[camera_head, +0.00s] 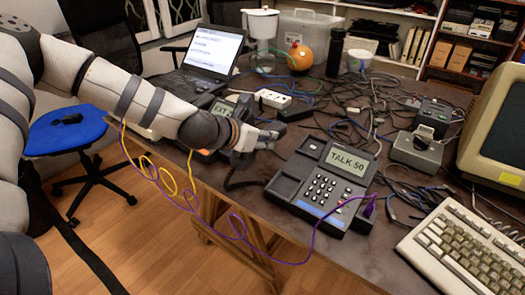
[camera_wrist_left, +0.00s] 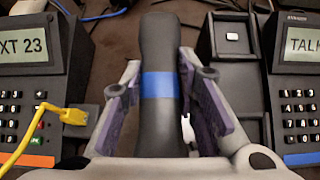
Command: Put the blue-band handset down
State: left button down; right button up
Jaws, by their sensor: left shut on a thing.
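The blue-band handset (camera_wrist_left: 158,85) is black with a blue band round its middle. In the left wrist view it lies lengthwise between the fingers of my left gripper (camera_wrist_left: 172,92), which is shut on it. In the head view my left gripper (camera_head: 262,135) is over the table between two desk phones, and the handset is hard to make out there. The right phone (camera_head: 318,190) reads TALK 50, has a blue strip, and its cradle (camera_wrist_left: 230,38) is empty, just right of the handset in the wrist view. My right gripper is not in view.
The left phone (camera_wrist_left: 28,60) has an orange strip and a yellow cable plugged in. A purple cable (camera_head: 369,206) plugs into the right phone. A beige keyboard (camera_head: 470,245) lies at right, tangled cables (camera_head: 365,100) behind, and a laptop (camera_head: 208,52) at the back left.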

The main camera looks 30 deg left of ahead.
aim_at(261, 163)
pick_arm(q)
jog(key=f, duration=0.2)
jog(key=w+a+f+b, duration=0.1)
jog(key=f, duration=0.3)
jog(key=shift+w+a+f, duration=0.2)
jog(key=shift+w+f, duration=0.05)
jog(key=shift+w, duration=0.05)
jog(key=shift+r, duration=0.25)
jog(key=shift+f+b, duration=0.3)
jog(key=shift+f, duration=0.05)
jog(key=c, duration=1.2)
grip_release()
jog(key=shift+r, duration=0.1)
jog(key=shift+c, duration=0.2)
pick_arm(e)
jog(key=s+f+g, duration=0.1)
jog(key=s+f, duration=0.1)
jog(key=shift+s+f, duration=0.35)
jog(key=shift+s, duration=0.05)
pick_arm(q)
jog(key=shift+r, duration=0.15)
